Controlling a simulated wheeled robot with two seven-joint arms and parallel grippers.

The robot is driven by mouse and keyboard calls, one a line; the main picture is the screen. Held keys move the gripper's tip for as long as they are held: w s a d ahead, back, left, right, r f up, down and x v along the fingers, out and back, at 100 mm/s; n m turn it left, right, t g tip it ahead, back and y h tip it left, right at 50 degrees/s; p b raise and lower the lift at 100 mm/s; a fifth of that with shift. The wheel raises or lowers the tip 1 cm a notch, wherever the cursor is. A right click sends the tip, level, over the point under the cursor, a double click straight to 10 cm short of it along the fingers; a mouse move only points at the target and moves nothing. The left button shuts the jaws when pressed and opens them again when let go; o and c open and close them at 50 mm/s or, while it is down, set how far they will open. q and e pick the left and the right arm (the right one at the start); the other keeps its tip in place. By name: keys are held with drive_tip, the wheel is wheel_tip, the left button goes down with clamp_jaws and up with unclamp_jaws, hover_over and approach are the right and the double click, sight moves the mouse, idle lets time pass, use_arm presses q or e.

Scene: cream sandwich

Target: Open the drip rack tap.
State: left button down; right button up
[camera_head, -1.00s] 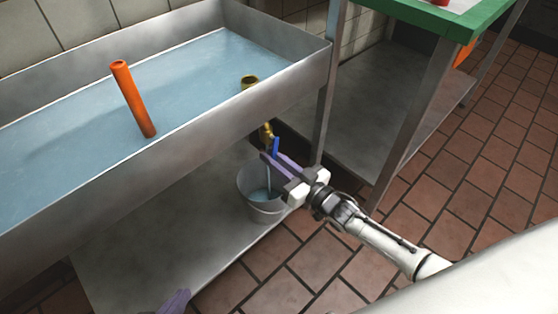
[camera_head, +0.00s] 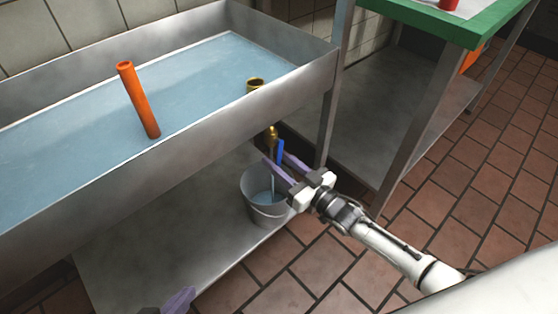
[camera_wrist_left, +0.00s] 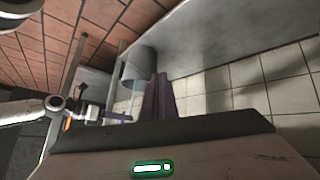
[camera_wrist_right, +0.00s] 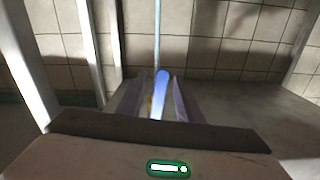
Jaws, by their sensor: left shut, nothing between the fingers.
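The tap (camera_head: 271,134) is brass with a blue handle (camera_head: 280,150) and hangs below the front of the metal basin (camera_head: 200,135). The handle points down. My right gripper (camera_head: 276,157) is open, with its purple fingers on either side of the handle. In the right wrist view the handle (camera_wrist_right: 160,92) stands between the spread fingers (camera_wrist_right: 160,85); I cannot tell whether they touch it. A thin pale stream runs from the tap into the bucket (camera_head: 266,211). My left gripper (camera_head: 186,294) is shut and empty at the bottom edge, away from the tap.
An orange pipe (camera_head: 138,98) stands in the water-filled basin, near a brass fitting (camera_head: 255,84). A lower metal shelf (camera_head: 170,235) bears the bucket. A green-edged table (camera_head: 440,28) stands at right. The tiled floor at right is clear.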

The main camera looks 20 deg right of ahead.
drive_tip(key=shift+s, duration=0.1)
